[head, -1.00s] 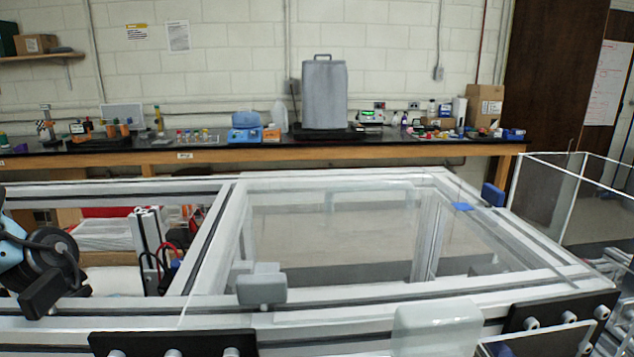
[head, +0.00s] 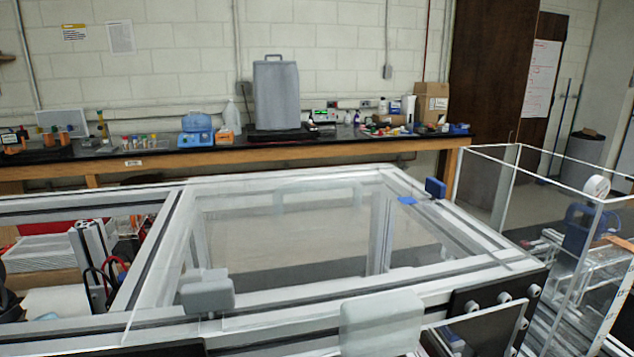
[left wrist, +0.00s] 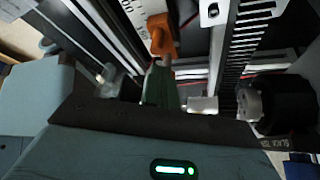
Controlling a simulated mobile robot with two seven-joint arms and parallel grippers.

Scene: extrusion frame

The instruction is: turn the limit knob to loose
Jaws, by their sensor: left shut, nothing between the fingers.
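A black round knob (left wrist: 285,103) with a grey toothed end shows at the right of the left wrist view. My left gripper (left wrist: 161,85) appears as a narrow dark green tip near the middle of that view, shut and empty. It is to the left of the knob and apart from it. In the head view only a dark bit of my left arm shows at the left edge. My right gripper is in neither view.
An orange part (left wrist: 160,35) beside a white printed scale lies just beyond my left gripper tip. Metal rails and a black toothed strip (left wrist: 240,50) run nearby. The extrusion frame (head: 155,245) with a clear panel fills the head view's foreground; a bench (head: 270,152) stands behind.

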